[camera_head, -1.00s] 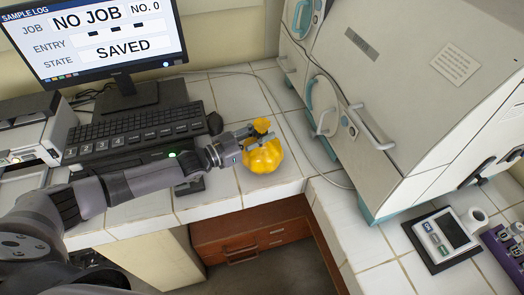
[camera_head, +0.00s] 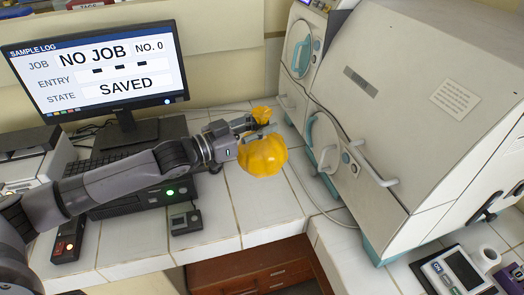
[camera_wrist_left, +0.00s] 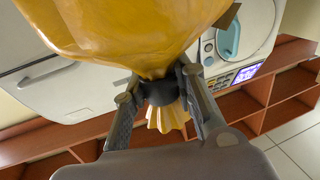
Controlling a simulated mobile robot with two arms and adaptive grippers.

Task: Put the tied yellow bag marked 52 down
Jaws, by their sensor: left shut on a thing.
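The tied yellow bag (camera_head: 262,157) hangs from my left gripper (camera_head: 258,128), which is shut on its tied neck. The gathered yellow end sticks up above the fingers. The bag looks held above the white tiled counter (camera_head: 266,205), near its front edge. In the left wrist view, the bag (camera_wrist_left: 125,30) fills the top, and my left gripper (camera_wrist_left: 158,90) pinches a dark band round its neck. No mark 52 can be read on the bag. My right gripper is not in view.
A monitor (camera_head: 95,70), a keyboard and a small grey device (camera_head: 185,219) are at the left. The tiles below the bag look clear. A wooden drawer unit (camera_head: 250,275) is under the counter.

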